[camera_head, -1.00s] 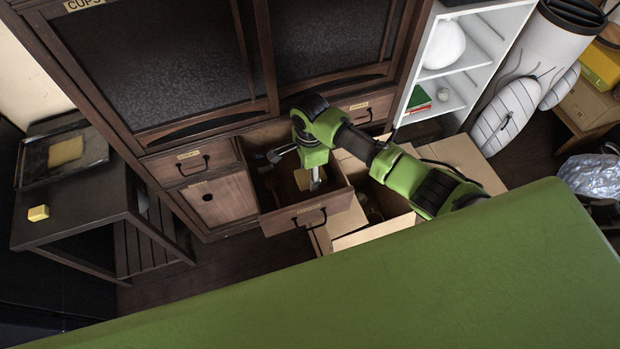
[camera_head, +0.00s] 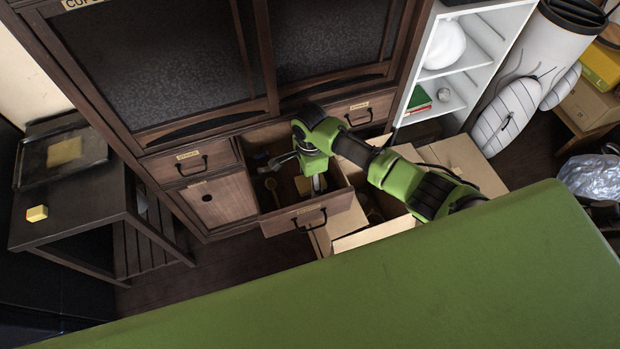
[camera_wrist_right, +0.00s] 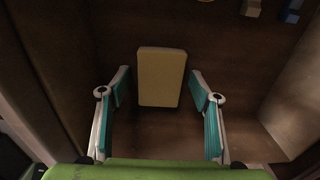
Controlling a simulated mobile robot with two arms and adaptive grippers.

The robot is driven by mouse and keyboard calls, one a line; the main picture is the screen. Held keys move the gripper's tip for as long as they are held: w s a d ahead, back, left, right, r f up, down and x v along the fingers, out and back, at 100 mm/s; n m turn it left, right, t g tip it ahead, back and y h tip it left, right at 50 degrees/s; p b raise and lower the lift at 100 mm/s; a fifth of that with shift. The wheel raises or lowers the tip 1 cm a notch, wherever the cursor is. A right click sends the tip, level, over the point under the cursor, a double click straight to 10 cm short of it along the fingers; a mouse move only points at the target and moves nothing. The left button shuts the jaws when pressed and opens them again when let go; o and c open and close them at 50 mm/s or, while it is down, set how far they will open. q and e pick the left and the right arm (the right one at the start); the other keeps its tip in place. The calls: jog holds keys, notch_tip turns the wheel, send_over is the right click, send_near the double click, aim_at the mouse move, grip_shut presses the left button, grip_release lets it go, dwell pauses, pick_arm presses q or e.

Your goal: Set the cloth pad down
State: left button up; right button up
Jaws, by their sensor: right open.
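The cloth pad is a tan rectangular block (camera_wrist_right: 161,78) in the right wrist view, lying on the dark wooden bottom of the open drawer. It also shows as a small pale patch in the drawer (camera_head: 303,185) in the head view, partly hidden by my arm. My right gripper (camera_wrist_right: 160,98) is open, with one finger on each side of the pad and a visible gap to both. In the head view my right gripper (camera_head: 316,180) reaches down into the drawer (camera_head: 322,214). My left gripper is not in view.
A wooden spoon (camera_head: 272,190) lies in the drawer. An open cardboard box (camera_head: 375,237) stands to its right. A dark side table at left holds a tray (camera_head: 35,172) with a tan pad (camera_head: 64,152), and a yellow block (camera_head: 37,213). A green surface (camera_head: 330,290) fills the foreground.

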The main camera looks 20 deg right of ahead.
jog(key=shift+r, duration=0.15)
notch_tip(320, 180, up, 12)
jog(key=p, duration=0.1)
jog(key=shift+p, duration=0.4)
